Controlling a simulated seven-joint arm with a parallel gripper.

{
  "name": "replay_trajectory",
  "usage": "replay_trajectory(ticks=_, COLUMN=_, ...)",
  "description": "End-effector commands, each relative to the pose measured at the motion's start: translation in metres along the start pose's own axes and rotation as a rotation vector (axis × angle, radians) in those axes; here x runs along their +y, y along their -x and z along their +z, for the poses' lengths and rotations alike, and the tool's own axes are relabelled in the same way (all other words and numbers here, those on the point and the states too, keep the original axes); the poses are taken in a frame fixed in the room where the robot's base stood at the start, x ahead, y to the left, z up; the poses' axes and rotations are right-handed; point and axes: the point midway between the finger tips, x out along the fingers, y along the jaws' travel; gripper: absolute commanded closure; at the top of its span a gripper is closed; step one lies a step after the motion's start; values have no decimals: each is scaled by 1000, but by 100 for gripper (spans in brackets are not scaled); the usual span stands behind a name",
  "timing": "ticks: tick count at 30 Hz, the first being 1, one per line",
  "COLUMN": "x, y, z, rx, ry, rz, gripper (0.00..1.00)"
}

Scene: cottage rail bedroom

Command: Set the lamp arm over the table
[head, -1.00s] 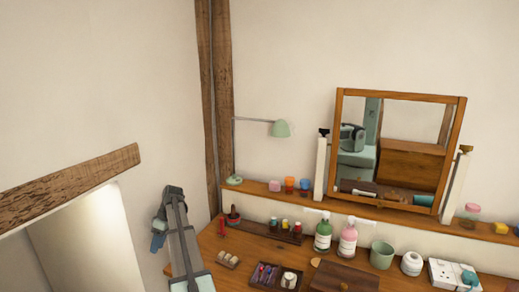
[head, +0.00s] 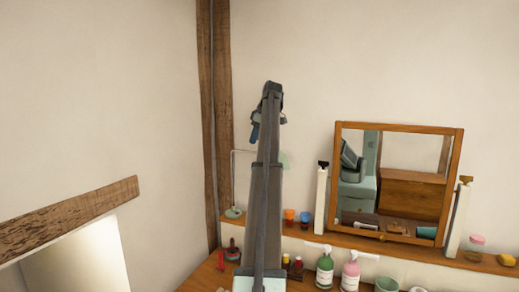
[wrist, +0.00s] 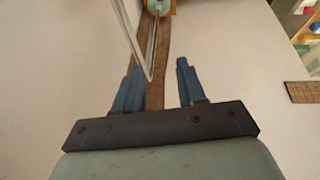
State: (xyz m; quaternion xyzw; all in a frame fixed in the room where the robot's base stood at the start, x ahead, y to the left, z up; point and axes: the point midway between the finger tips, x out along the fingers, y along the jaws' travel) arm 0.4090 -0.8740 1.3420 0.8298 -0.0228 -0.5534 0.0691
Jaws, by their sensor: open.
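The lamp has a pale green base (head: 234,212) on the back shelf, a thin upright pole and a thin horizontal arm. Its green shade (head: 286,160) is partly hidden behind my arm. My gripper (head: 265,120) is raised in front of the wall, above the lamp in the picture. In the wrist view its blue fingers (wrist: 158,75) are apart with nothing held. Thin pale lamp rods (wrist: 138,45) meet in a corner that appears between the fingers; I cannot tell the depth. The wooden table (head: 205,277) lies below the shelf.
A framed mirror (head: 397,124) stands on the shelf at right between white posts. Small jars (head: 290,216) stand on the shelf. A green bottle (head: 325,270) and a pink bottle (head: 351,273) stand on the table. A timber post (head: 223,120) rises at the corner.

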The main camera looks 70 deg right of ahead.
Motion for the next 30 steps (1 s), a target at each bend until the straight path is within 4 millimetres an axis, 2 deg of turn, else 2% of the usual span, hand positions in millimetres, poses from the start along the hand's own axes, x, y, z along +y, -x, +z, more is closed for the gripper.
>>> replay_trajectory(ticks=1, x=13, y=26, z=6, rx=-1, ry=-6, rz=22, gripper=60)
replay_trajectory(ticks=4, x=23, y=56, z=15, rx=-3, ry=-11, rz=49, gripper=60)
replay_trajectory(ticks=7, x=28, y=71, z=20, rx=-5, ry=-13, rz=63, gripper=60)
replay_trajectory(ticks=10, x=28, y=73, z=22, rx=-6, ry=-13, rz=67, gripper=60)
replay_trajectory(ticks=16, x=28, y=49, z=23, rx=-6, ry=-14, rz=65, gripper=60)
replay_trajectory(ticks=30, x=34, y=-31, z=23, rx=-6, ry=-14, rz=66, gripper=60)
